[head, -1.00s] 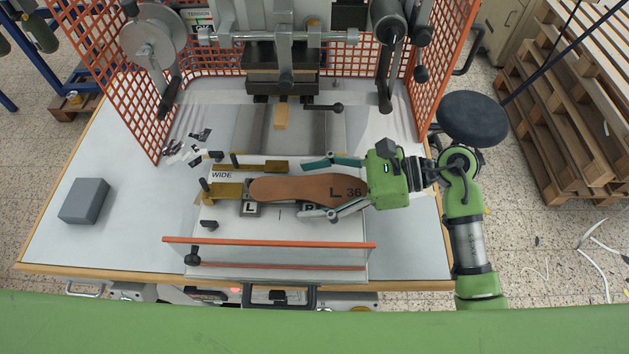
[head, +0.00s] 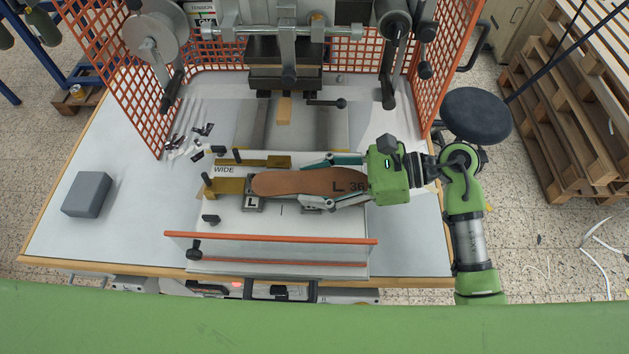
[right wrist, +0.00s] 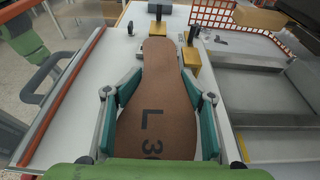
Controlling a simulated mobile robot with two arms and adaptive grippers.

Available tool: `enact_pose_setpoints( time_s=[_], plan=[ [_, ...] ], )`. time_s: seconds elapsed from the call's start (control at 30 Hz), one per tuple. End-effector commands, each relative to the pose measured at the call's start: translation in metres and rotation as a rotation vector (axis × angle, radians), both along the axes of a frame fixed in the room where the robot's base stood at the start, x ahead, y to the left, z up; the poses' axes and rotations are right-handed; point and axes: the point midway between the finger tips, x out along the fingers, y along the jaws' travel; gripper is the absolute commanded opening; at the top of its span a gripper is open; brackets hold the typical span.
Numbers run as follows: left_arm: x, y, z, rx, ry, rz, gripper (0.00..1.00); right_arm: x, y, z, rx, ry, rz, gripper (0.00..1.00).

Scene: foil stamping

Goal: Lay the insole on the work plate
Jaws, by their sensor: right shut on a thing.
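The brown insole (head: 300,182), marked "L 36", lies level over the white work plate (head: 270,222). Its left end is beside the brass block (head: 228,187) and partly covers the plate's "L" label. I cannot tell whether it touches the plate. My right gripper (head: 316,181) comes from the right and is shut on the insole's wide end, a teal finger along each long edge. In the right wrist view, the insole (right wrist: 158,85) runs away between the fingers (right wrist: 158,98) toward the brass blocks (right wrist: 190,62). My left gripper is not in view.
An orange-edged clear guard (head: 270,238) runs along the plate's front. The press (head: 285,75) stands behind, between orange mesh screens (head: 110,75). Black knobs (head: 210,219) stick up around the plate. A grey block (head: 87,194) sits on the clear left table.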

Motion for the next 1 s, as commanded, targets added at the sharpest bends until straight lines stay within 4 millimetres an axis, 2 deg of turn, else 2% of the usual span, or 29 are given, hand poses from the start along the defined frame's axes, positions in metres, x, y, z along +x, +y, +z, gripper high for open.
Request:
enact_pose_setpoints(
  time_s=[0.13,0.27,0.57,0.87,0.9,1.0],
  plan=[
    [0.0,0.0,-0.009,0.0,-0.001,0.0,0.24,0.0,0.0,0.007,-0.002,-0.005,0.003,0.27],
    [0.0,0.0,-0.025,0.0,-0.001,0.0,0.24,0.0,0.0,0.023,-0.004,-0.011,0.005,0.27],
    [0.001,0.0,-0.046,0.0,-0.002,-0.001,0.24,-0.053,0.022,0.089,-0.001,-0.013,0.007,0.27],
    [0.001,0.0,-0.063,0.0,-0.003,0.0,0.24,-0.112,0.049,0.118,0.002,-0.01,0.005,0.27],
    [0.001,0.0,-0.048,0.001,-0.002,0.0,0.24,-0.114,0.049,0.126,0.0,0.002,0.003,0.27],
    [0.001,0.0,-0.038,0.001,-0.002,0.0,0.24,-0.119,0.052,0.128,0.0,0.003,0.001,0.27]
  ],
)
